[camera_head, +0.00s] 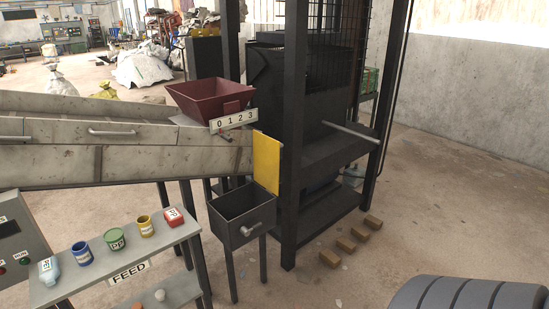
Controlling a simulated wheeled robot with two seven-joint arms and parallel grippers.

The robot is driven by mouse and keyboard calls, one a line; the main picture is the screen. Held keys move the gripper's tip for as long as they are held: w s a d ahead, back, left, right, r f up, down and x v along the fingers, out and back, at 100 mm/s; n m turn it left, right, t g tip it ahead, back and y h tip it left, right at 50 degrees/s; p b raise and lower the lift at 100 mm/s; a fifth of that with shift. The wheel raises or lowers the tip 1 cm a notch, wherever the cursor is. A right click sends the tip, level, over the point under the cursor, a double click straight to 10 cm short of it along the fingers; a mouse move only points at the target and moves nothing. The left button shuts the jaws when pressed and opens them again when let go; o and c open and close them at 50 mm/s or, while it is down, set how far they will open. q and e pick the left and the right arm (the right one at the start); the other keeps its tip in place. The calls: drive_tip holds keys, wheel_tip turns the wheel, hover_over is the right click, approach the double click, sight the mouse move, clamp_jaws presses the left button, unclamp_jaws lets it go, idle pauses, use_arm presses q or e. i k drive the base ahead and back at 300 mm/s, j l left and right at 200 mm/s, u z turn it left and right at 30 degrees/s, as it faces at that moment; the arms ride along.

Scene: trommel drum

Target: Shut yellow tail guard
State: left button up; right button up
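The yellow tail guard (266,162) is a flat yellow plate at the right end of the grey conveyor trough (90,155). It stands upright between the trough end and the dark machine frame (295,130). Its upper part is just right of the 0 1 2 3 scale plate (233,121). I cannot tell from this view how its hinge or latch sits. Neither of my grippers shows in the head view, and nothing touches the guard.
A dark open bin (243,216) with a front handle stands below the guard. A red hopper (210,98) sits above the trough. The FEED shelf (120,268) holds several small containers. Wooden blocks (345,243) lie on the floor. A grey ribbed shape fills the lower right corner.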

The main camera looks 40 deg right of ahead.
sight(266, 149)
drive_tip(key=l, duration=0.65)
drive_tip(key=l+u, duration=0.1)
drive_tip(key=l, duration=1.15)
drive_tip(key=k+l+u, duration=0.1)
drive_tip(key=l, duration=1.2)
drive_tip(key=k+l+u, duration=0.15)
drive_tip(key=l, duration=1.1)
drive_tip(key=k+l+u, duration=0.1)
drive_tip(key=l, duration=0.5)
